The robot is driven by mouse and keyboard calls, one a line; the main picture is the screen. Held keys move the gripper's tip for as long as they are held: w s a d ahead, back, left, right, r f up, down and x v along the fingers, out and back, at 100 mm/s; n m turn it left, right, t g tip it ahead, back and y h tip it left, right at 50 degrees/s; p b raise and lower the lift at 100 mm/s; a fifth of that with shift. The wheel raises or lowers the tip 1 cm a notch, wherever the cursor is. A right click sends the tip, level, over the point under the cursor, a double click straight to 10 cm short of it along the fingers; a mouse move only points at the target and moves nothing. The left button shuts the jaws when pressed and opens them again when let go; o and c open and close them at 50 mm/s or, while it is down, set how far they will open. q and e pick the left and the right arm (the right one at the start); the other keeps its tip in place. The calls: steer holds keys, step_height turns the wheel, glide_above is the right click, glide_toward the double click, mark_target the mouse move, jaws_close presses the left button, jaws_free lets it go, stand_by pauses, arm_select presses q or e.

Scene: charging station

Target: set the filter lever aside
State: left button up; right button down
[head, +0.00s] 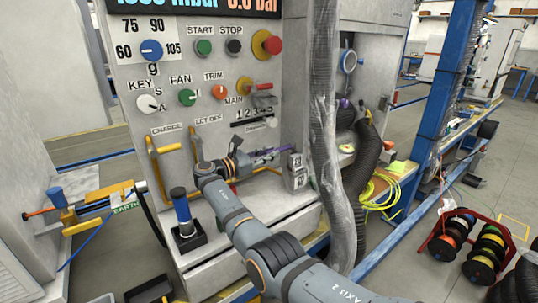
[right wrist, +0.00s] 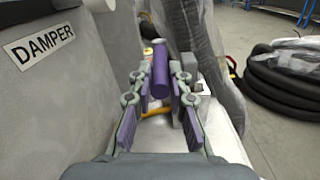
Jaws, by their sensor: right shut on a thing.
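The filter lever appears to be the purple cylindrical bar (right wrist: 160,68) in the right wrist view, upright in that picture between the far finger pads. My right gripper (head: 268,154) is shut on it, just in front of the grey panel. The gripper's fingers, with purple pads, also show in the right wrist view (right wrist: 160,88). In the head view the lever is hard to tell from the purple pads. Its lower end is hidden, so I cannot tell whether it touches anything below. My left gripper is not in view.
A grey box (head: 297,175) stands just right of the gripper, beside a wrapped hose (head: 326,120). Yellow handles (head: 160,168) stick out on the left.

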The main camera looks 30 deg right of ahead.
steer(key=c, duration=1.3)
jaws_free()
step_height(320, 180, up, 10)
